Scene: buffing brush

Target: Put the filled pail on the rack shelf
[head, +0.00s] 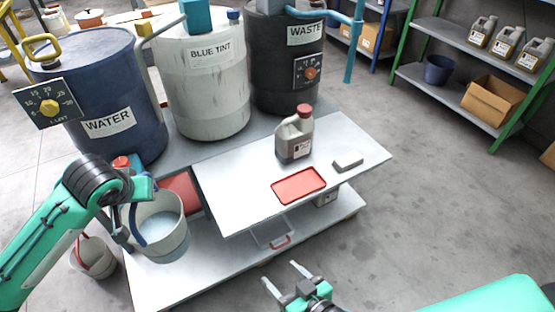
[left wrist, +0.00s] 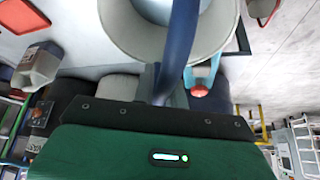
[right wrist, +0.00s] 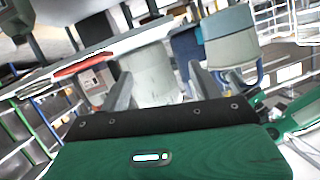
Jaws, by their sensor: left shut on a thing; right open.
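The grey pail (head: 172,252) holds pale bluish liquid and has a blue handle. It is upright at the left end of the bench's lower deck, below the water drum; I cannot tell whether it touches the deck. My left gripper (head: 130,232) is shut on the pail's blue handle. In the left wrist view the handle (left wrist: 180,45) runs between the fingers, with the pail's rim (left wrist: 125,35) beyond. The rack shelf (head: 425,78) with green posts stands at the far right. My right gripper (head: 286,278) is open and empty near the bottom centre, in front of the bench.
The water drum (head: 95,85), blue tint drum (head: 205,95) and waste drum (head: 280,75) stand along the back. A jug (head: 295,138), red tray (head: 298,185) and grey block (head: 348,161) sit on the bench top (head: 235,190). The rack carries a blue bucket (head: 438,69), cardboard box (head: 492,102) and jugs. Floor between is clear.

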